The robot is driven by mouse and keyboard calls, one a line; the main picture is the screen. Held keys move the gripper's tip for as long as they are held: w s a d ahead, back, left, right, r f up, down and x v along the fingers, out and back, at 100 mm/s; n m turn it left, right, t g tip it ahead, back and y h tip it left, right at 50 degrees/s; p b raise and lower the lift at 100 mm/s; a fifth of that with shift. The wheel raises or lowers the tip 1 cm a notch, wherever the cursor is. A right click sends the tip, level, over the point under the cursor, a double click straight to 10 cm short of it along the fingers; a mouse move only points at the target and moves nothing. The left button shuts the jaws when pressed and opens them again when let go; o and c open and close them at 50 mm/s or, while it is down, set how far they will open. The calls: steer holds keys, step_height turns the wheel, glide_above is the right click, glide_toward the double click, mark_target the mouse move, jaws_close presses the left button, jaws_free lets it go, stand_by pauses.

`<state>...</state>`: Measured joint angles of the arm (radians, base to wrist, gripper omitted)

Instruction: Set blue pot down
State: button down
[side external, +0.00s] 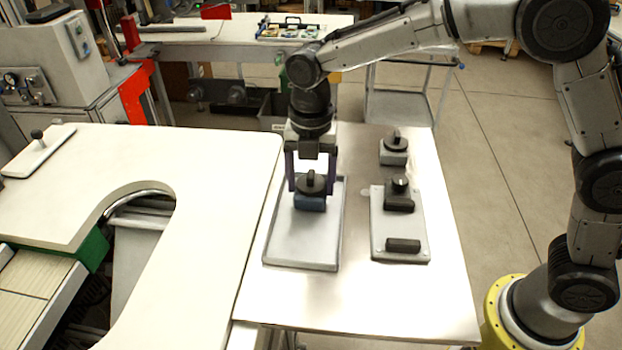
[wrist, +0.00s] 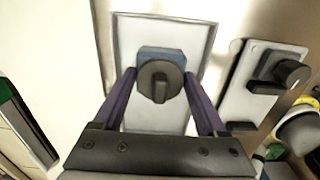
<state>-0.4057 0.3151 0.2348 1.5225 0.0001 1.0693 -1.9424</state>
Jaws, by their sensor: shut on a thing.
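The blue pot (side external: 310,203) has a blue block body with a dark round knob on top. It is at the back part of a light grey tray (side external: 300,250); I cannot tell whether it touches the tray surface. My gripper (side external: 312,186) points down over it and is shut on it, with one purple finger on each side. In the wrist view the pot (wrist: 160,55) shows between the fingertips of my gripper (wrist: 160,82), with the knob facing the camera. The tray (wrist: 203,42) lies behind it.
To the right, a grey plate (side external: 415,228) holds a dark knobbed part (side external: 399,200) and a dark bar (side external: 403,245). Another knobbed grey block (side external: 393,152) stands behind it. The front of the table (side external: 350,305) is clear. A white table (side external: 220,210) adjoins on the left.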

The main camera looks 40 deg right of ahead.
jaws_free()
steer(key=shift+f, duration=0.15)
